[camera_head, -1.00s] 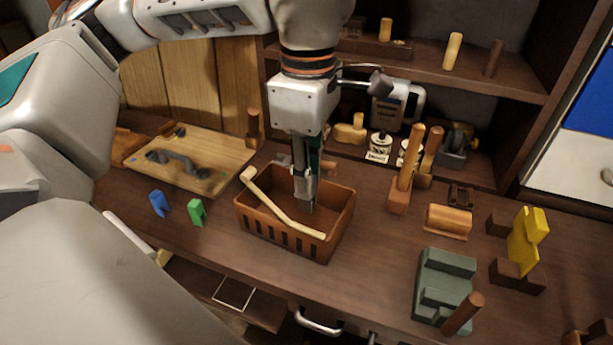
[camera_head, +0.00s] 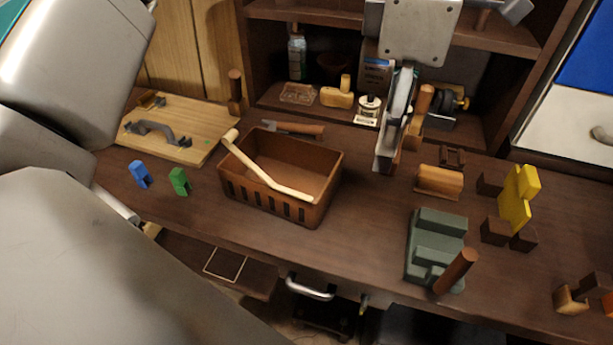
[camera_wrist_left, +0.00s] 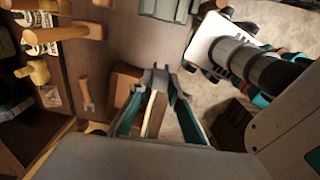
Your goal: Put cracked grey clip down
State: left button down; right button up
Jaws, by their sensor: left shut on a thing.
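My left gripper (camera_head: 384,160) is in front of the shelf, right of the brown slotted basket (camera_head: 262,202), with its fingers pointing down. It is shut on a small grey piece, taken as the grey clip (camera_wrist_left: 157,74), which shows between the fingertips in the left wrist view. No crack can be made out, and the clip is hard to tell from the fingers in the head view. A blue clip (camera_head: 139,173) and a green clip (camera_head: 179,181) stand left of the basket. My right gripper is not seen.
A pale bent handle (camera_head: 262,172) lies across the basket. A wooden board with a grey handle (camera_head: 185,150) lies at the left. A grey-green stepped block (camera_head: 430,255), a wooden roll block (camera_head: 438,182) and a yellow piece (camera_head: 515,200) stand at the right. The bench between basket and green block is clear.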

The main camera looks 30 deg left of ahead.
pick_arm(q)
jog(key=shift+d, duration=0.3)
notch_tip(320, 180, down, 20)
jog(key=shift+r+b, duration=0.1)
jog(key=shift+b, duration=0.3)
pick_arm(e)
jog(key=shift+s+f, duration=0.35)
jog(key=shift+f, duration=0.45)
pick_arm(q)
jog(key=shift+f, duration=0.2)
jog(key=c, duration=1.9)
grip_release()
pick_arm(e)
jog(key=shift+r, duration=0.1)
pick_arm(q)
jog(key=shift+r, duration=0.15)
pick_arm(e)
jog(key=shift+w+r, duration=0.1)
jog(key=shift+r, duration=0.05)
